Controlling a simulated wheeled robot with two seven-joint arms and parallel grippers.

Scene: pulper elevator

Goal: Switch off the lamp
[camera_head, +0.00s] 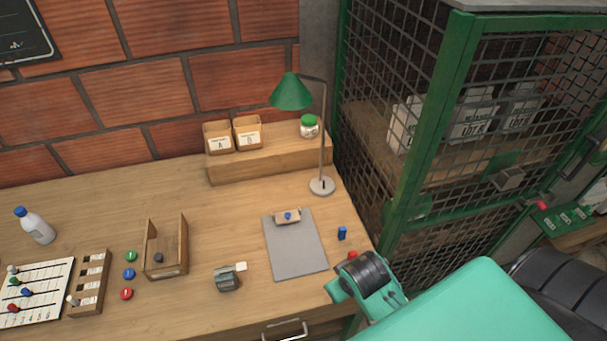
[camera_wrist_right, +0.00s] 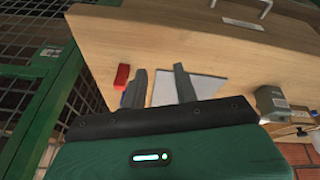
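The desk lamp has a green cone shade (camera_head: 291,93), a thin bent pole and a round grey base (camera_head: 321,187) on the back right of the wooden desk. A small dark mark shows on the base; I cannot tell if it is a switch. I see no clear glow under the shade. My right arm comes in from the lower right. My right gripper is over the desk's front right corner, apart from the lamp. Its fingers (camera_wrist_right: 160,86) stand apart and empty in the right wrist view, where the lamp is not recognisable. My left gripper is not in view.
A clipboard (camera_head: 296,250) lies in front of the lamp. A blue block (camera_head: 342,233) and a red piece (camera_wrist_right: 122,77) are near the right edge. A shelf (camera_head: 268,162) with boxes and a jar (camera_head: 309,127) stands behind. A green mesh cage (camera_head: 425,150) borders the right.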

